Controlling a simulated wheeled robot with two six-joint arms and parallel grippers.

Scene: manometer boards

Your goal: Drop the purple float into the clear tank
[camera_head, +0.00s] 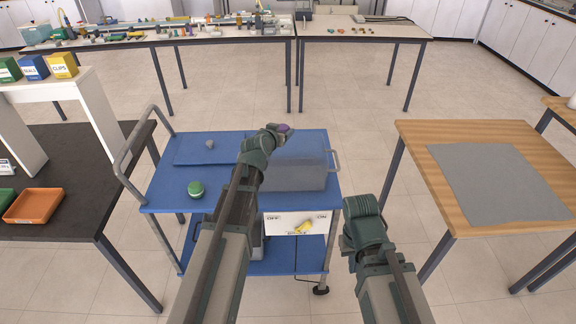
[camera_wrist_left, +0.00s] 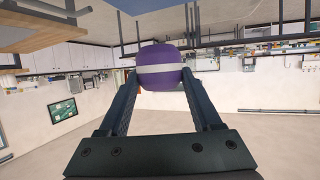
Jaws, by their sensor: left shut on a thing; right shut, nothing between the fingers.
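The purple float (camera_head: 284,127) is a round purple body with a white band, clear in the left wrist view (camera_wrist_left: 160,57). My left gripper (camera_head: 275,131) is shut on it, one finger on each side. In the head view it is held over the far part of the clear tank (camera_head: 300,176). The tank is a see-through grey box on the blue cart; my left arm hides its left side. My right gripper (camera_head: 362,208) is shut and empty, off the cart's front right corner.
The blue cart (camera_head: 165,197) also carries a green round float (camera_head: 196,188) and a small grey piece (camera_head: 210,145) on a blue panel. A white OFF/ON panel (camera_head: 285,222) with a yellow lever (camera_head: 304,227) is on its front. A wooden table (camera_head: 415,150) stands right.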

